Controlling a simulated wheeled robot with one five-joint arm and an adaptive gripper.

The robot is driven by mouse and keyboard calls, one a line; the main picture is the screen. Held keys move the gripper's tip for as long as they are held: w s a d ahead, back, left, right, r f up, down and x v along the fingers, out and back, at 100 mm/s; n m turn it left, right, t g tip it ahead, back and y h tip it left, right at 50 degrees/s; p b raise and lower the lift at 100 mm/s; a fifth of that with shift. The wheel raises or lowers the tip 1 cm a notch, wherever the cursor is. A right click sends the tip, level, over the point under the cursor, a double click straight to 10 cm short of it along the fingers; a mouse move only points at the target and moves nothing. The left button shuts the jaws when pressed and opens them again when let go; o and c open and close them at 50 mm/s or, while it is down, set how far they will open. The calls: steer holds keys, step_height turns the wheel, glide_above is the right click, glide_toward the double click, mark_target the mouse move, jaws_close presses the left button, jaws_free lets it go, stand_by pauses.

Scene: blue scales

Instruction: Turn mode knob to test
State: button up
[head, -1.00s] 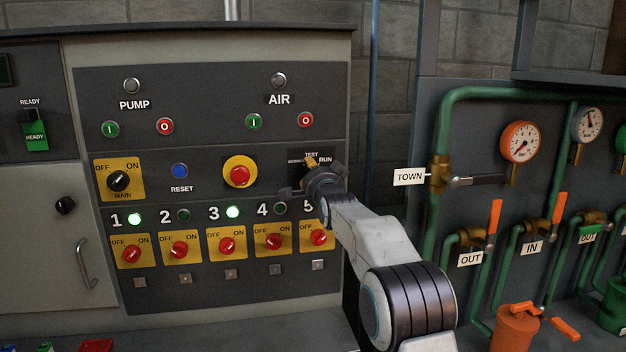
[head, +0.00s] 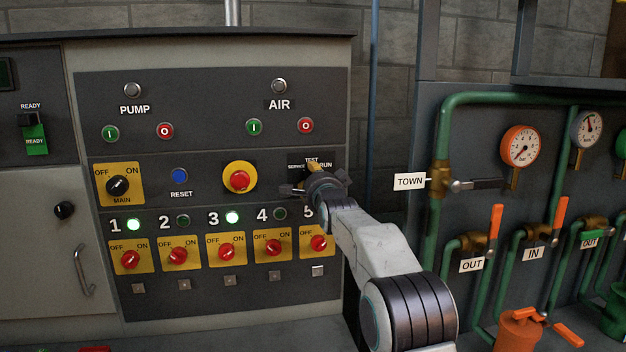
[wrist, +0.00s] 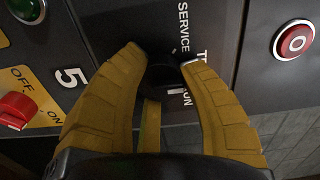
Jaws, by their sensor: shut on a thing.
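The mode knob (wrist: 163,72) is a dark knob on the control panel, with SERVICE, TEST and RUN labels around it. In the wrist view it sits between the two yellow fingers of my gripper (wrist: 163,62), which is shut on it. The fingers and the gripper body hide much of the knob, so I cannot tell exactly where its pointer stands. In the head view my gripper (head: 313,172) is at the right end of the panel, just below the TEST label (head: 312,160), and covers the knob.
The yellow-ringed red emergency button (head: 239,180) is left of my gripper. The red switch five (head: 318,243) is close below, and the red AIR stop button (head: 305,125) is above. Green pipes and the TOWN valve (head: 440,182) stand to the right.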

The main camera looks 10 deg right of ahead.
steer(key=o, duration=0.8)
steer(key=shift+d+r, duration=0.1)
steer(key=shift+r, duration=0.1)
steer(key=o, duration=0.4)
steer(key=shift+f, duration=0.15)
steer(key=shift+s, duration=0.1)
steer(key=s, duration=1.1)
steer(key=shift+s, duration=0.4)
